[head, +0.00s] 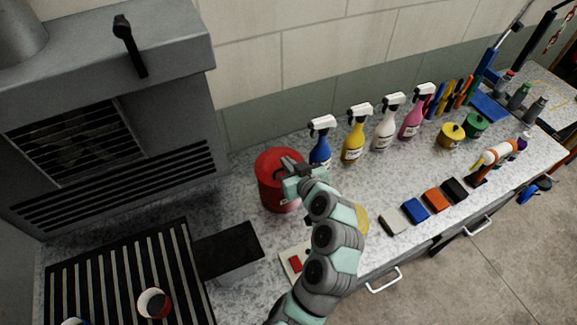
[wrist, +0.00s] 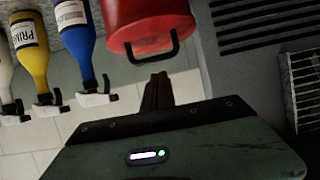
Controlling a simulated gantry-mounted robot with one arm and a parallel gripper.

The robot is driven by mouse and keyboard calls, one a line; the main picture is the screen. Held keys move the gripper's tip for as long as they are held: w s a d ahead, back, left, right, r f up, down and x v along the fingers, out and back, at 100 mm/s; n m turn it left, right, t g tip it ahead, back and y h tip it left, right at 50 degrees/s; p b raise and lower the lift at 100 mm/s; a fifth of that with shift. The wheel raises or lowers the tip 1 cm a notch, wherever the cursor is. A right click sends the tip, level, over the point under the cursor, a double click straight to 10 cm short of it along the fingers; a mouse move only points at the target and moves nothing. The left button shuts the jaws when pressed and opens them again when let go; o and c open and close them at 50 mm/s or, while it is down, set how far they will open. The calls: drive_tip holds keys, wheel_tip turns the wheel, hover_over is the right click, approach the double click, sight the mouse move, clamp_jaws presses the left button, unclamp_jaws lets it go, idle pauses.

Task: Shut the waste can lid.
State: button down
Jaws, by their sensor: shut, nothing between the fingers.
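The red waste can (head: 279,196) stands on the speckled counter, left of the spray bottles. Its red lid (head: 270,162) appears to lie across the top; I cannot tell if it is fully seated. In the wrist view the can (wrist: 150,12) hangs upside down at the top, with a black loop handle (wrist: 153,59) on the lid (wrist: 148,46). My gripper (head: 288,163) is at the can's top and hides part of the lid. In the wrist view my gripper (wrist: 157,78) is shut and empty, its fingertips close to the handle; contact is unclear.
Blue (head: 320,150), yellow (head: 355,140), white and pink spray bottles stand right of the can. A grey vented machine (head: 120,120) stands to the left, with a black slotted grate (head: 110,285) in front. Coloured blocks (head: 415,210) lie along the counter's front.

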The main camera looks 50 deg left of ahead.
drive_tip(key=s+d+r+b, duration=0.2)
drive_tip(key=d+r, duration=0.5)
drive_tip(key=d, duration=0.1)
drive_tip(key=shift+s, duration=0.15)
drive_tip(key=shift+d, duration=0.1)
